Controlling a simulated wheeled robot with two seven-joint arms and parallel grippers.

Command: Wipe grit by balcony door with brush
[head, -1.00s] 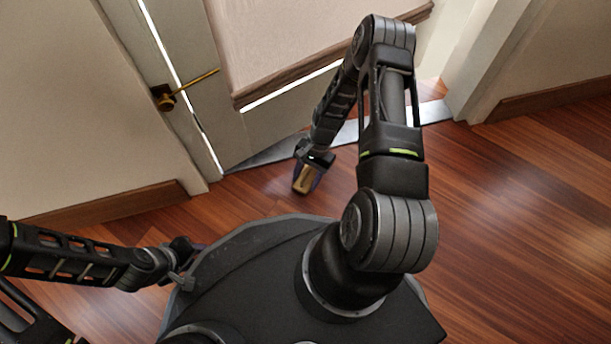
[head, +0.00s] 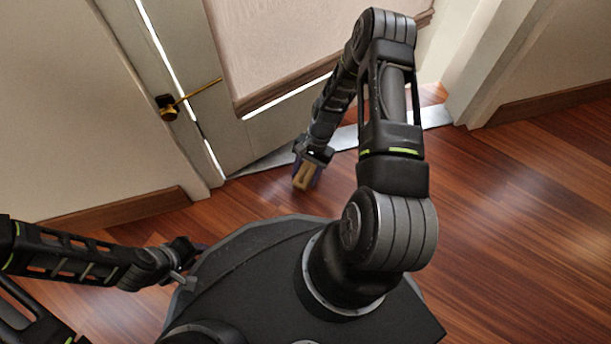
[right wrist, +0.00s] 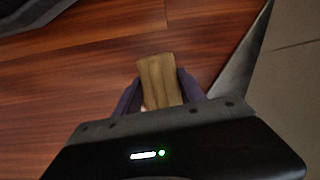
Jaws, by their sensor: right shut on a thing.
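My right gripper (head: 311,168) is low over the wood floor by the balcony door (head: 225,130). It is shut on the brush (head: 304,177), a tan wooden block. The right wrist view shows the brush (right wrist: 160,82) between the two purple fingers of the right gripper (right wrist: 162,92). I cannot tell whether the brush touches the floor, and its bristles do not show. No grit can be made out on the floor. My left gripper (head: 183,268) is at the left beside my base; its fingers are too small and dark to read.
A grey metal threshold strip (head: 265,162) runs along the foot of the door. The door has a brass handle (head: 170,108) and a pale panel. Skirting boards (head: 120,211) line the walls on both sides. The wood floor (head: 530,190) at the right is clear.

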